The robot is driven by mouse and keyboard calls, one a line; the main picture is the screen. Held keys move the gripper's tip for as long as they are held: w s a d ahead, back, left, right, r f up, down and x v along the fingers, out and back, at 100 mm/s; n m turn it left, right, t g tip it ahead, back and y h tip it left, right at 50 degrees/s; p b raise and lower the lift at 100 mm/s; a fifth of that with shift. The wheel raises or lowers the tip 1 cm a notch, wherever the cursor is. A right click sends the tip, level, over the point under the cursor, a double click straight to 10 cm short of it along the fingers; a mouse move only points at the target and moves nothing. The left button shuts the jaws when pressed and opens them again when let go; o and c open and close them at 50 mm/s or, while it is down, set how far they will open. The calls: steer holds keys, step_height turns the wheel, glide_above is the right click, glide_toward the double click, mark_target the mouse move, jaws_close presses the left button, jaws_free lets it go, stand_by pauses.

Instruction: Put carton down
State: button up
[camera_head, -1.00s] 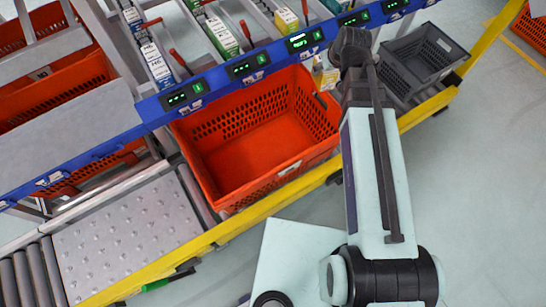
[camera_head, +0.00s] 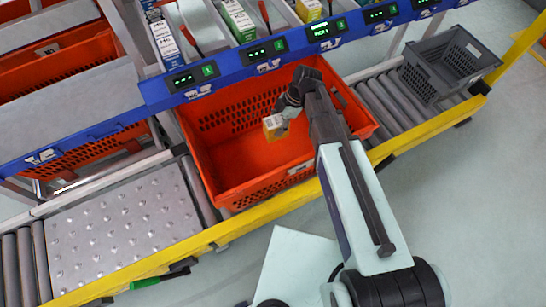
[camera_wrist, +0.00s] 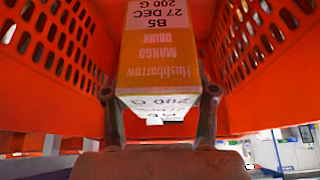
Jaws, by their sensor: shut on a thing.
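The carton (camera_head: 275,127) is a small orange and white box, held over the inside of the orange tote (camera_head: 222,184). In the wrist view the carton (camera_wrist: 158,58) shows printed text reading "Hushbarrow Mango Drink" and sits between the two fingers of my gripper (camera_wrist: 160,112). My gripper (camera_head: 284,108) is shut on the carton, and its fingers are partly hidden behind the arm in the head view. The tote's perforated walls (camera_wrist: 255,48) rise on both sides of the carton in the wrist view. I cannot tell whether the carton touches the tote floor.
A grey crate (camera_head: 447,68) stands on the rollers to the right. A blue shelf rail (camera_head: 230,75) with green displays runs behind the tote, with several cartons in lanes above it. A yellow rail (camera_head: 245,218) borders the conveyor in front. The tote floor looks otherwise empty.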

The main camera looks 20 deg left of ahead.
steer(key=shift+s+a+f+n, duration=0.1)
steer(key=shift+a+f+n, duration=0.05)
steer(key=shift+n, duration=0.15)
steer(key=shift+f, duration=0.35)
step_height(320, 180, down, 19)
steer(key=shift+r+p, duration=0.2)
steer(key=shift+p, duration=0.4)
steer(key=shift+s+f, duration=0.1)
steer(key=shift+f, duration=0.2)
steer(key=shift+f+b, duration=0.35)
steer(key=shift+b, duration=0.05)
steer(key=o, duration=1.3)
steer(key=shift+r, duration=0.15)
